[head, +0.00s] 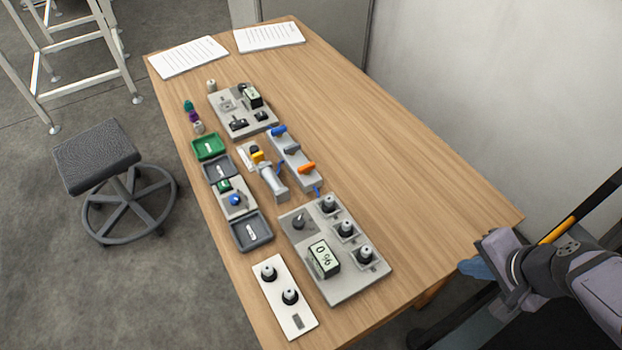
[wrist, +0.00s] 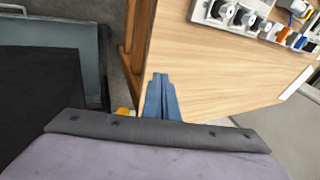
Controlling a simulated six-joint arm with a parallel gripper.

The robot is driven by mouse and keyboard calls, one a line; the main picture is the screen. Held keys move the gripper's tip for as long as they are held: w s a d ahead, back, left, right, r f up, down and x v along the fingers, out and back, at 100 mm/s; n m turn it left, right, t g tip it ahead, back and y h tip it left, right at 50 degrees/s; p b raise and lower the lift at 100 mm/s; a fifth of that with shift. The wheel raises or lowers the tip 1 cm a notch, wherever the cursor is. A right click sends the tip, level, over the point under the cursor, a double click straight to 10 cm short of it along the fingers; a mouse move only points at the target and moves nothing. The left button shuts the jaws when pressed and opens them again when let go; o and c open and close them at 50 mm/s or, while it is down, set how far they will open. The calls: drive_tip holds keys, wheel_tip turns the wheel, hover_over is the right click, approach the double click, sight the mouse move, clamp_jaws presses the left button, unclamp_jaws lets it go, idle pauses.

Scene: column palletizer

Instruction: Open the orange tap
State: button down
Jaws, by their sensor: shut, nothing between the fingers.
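The orange tap (head: 307,168) is a lever handle at the near end of a narrow grey block (head: 292,160) in the middle of the table. A blue handle (head: 278,131) and a grey handle (head: 292,149) sit on the same block. The orange lever looks roughly crosswise to the block; its exact angle is too small to tell. It also shows small near the right edge in the wrist view (wrist: 292,40). My gripper (head: 468,268) has blue fingers, shut and empty, beside the table's right edge, well apart from the tap. The fingers also show in the wrist view (wrist: 160,95).
A grey panel (head: 345,285) with knobs and a 0% display stands nearer the front. A grey cylinder with a yellow lever (head: 257,155) lies left of the tap block. Several trays line the left side. The table's right side (head: 410,190) is clear.

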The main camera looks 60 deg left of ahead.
drive_tip(key=s+a+y+b, duration=0.1)
drive_tip(key=s+a, duration=0.3)
drive_tip(key=a, duration=0.5)
drive_tip(key=s+a+g+y+b, duration=0.1)
drive_tip(key=s+a, duration=0.3)
drive_tip(key=a, duration=0.6)
drive_tip(key=s+a+y+b, duration=0.2)
drive_tip(key=s+a, duration=0.3)
drive_tip(key=a, duration=0.5)
drive_tip(key=shift+r+g+y, duration=0.2)
drive_tip(key=shift+g+y, duration=0.1)
drive_tip(key=shift+f, duration=0.1)
approach(303, 172)
wheel_tip(303, 172, down, 4)
drive_tip(key=shift+d+r+p, duration=0.1)
drive_tip(key=shift+d+p, duration=0.1)
drive_tip(key=shift+p, duration=0.1)
drive_tip(key=shift+a+r+p, duration=0.1)
drive_tip(key=shift+a+p, duration=0.85)
drive_tip(key=shift+a+f+p, duration=0.2)
drive_tip(key=shift+a+p, duration=0.85)
drive_tip(key=shift+a, duration=0.15)
drive_tip(key=shift+w, duration=0.1)
drive_tip(key=shift+m, duration=0.5)
